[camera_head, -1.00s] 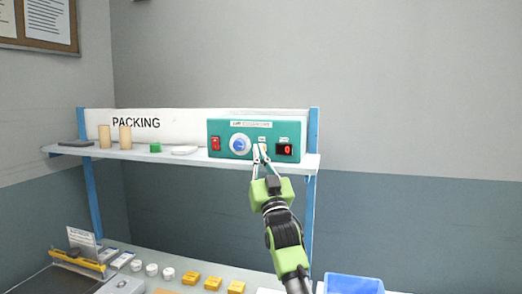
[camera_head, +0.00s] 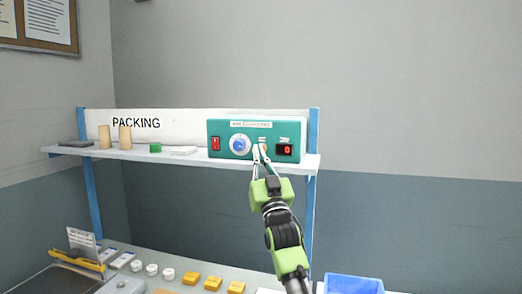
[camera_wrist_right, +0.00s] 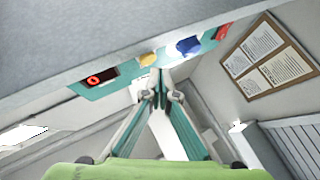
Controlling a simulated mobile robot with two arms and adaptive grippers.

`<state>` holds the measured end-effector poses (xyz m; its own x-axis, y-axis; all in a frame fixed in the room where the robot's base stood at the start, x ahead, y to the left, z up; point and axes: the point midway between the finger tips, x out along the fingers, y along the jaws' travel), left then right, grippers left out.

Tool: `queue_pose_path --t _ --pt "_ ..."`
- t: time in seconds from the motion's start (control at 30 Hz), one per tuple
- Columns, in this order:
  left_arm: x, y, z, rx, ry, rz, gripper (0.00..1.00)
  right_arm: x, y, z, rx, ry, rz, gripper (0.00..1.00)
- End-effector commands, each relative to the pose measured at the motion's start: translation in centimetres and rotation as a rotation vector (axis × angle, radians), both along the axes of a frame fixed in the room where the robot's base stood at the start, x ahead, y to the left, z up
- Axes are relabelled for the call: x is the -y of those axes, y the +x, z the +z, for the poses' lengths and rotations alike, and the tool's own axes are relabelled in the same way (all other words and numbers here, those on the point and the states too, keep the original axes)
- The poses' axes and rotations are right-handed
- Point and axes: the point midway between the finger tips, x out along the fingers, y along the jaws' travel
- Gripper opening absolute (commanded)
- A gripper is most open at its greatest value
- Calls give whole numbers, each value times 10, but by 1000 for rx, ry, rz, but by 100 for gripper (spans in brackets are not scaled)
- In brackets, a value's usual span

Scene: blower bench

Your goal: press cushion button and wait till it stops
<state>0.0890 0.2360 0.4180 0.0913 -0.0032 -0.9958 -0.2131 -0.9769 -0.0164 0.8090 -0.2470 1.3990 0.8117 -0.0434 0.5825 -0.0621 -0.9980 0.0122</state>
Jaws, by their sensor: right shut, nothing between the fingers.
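A teal control box (camera_head: 224,129) stands on the shelf, with a red rocker switch (camera_head: 215,143), a blue round knob (camera_head: 239,145) and a dark display (camera_head: 285,149) showing a red 0. My right gripper (camera_head: 261,148) is shut and empty, its tips at the box front between the knob and the display. In the right wrist view, a small yellow part (camera_wrist_right: 147,59) shows on the box close to the gripper tips (camera_wrist_right: 160,78). I cannot tell whether the tips touch it. In the head view the fingers largely cover that spot. My left gripper is not in view.
Below are several yellow pieces (camera_head: 213,283) and a blue bin (camera_head: 353,284). Blue posts (camera_head: 311,215) flank the bench.

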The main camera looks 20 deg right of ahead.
Motion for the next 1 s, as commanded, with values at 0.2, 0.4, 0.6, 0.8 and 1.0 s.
queue_pose_path --t 0.2,0.4,0.6,0.8,1.0 --pt "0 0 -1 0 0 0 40 2 3 0 0 -1 -1 0" --pt "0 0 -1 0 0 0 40 5 7 0 1 0 0 0" --pt "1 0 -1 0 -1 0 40 5 7 1 0 0 0 0" --pt "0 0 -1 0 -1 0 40 5 7 0 0 0 0 0" --pt "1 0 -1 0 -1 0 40 7 10 0 0 0 0 0"
